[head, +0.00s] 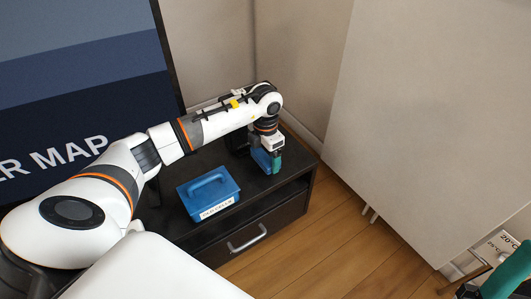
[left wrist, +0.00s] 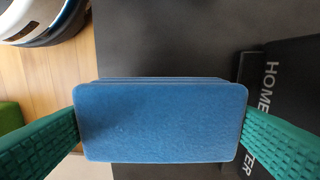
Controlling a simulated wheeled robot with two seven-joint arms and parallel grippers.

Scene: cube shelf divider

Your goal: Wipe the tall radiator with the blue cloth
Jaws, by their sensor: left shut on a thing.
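The blue cloth (left wrist: 165,120) is a thick folded block that fills the middle of the left wrist view. It also shows in the head view (head: 261,159). My left gripper (head: 269,161) is shut on it, with a green ridged finger at each side. It holds the cloth at the right end of the black cabinet top; I cannot tell whether the cloth touches the top. A tall pale flat panel (head: 430,110) on small legs, apparently the radiator, stands at the right. A teal shape at the lower right may be part of my right gripper (head: 512,274); its jaws are unclear.
A blue handled box (head: 209,191) with a white label sits on the black cabinet (head: 266,222). A black lettered device (left wrist: 285,100) is close beside the cloth. A dark framed screen or board (head: 80,75) stands behind. Wooden floor (head: 310,245) is open before the panel.

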